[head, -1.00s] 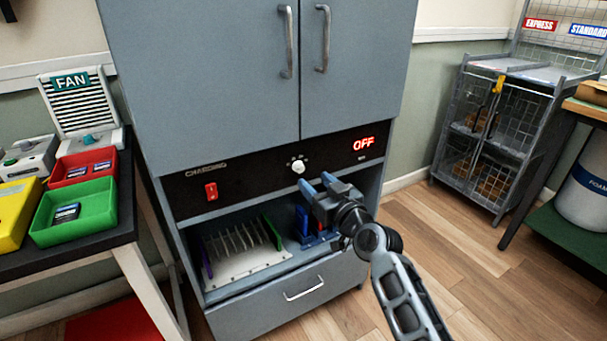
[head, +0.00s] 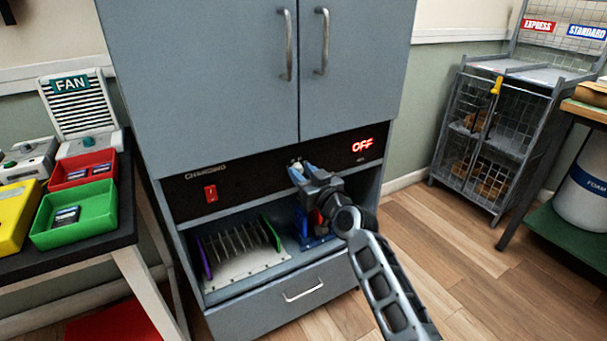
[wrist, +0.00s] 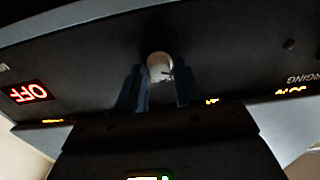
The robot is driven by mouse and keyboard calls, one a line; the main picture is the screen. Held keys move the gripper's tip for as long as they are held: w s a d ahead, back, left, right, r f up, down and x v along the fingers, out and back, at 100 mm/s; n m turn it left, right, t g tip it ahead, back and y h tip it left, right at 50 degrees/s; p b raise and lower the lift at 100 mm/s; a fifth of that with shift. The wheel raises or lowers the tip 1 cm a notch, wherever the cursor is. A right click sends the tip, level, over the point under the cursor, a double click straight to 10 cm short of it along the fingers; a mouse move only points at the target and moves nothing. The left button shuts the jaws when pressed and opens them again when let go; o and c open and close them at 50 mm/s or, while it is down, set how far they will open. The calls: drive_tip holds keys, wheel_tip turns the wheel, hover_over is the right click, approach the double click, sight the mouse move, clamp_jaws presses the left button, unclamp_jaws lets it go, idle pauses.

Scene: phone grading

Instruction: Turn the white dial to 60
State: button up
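The white dial (wrist: 160,66) sits on the black charging panel (head: 250,172) of the grey cabinet. In the wrist view it lies between and just beyond the two blue fingers of my gripper (wrist: 160,88), which stand apart with a gap on each side. In the head view my gripper (head: 302,172) is right in front of the dial and hides most of it. I cannot tell whether the fingers touch it. The red display (head: 362,145) reads OFF, and it also shows upside down in the wrist view (wrist: 28,92).
A red switch (head: 210,192) is left of the dial on the same panel. Below is an open shelf with a slotted white rack (head: 245,266) and a blue holder. Cabinet doors with handles are above. A table with coloured trays (head: 75,215) stands at left.

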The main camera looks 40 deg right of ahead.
clamp_jaws()
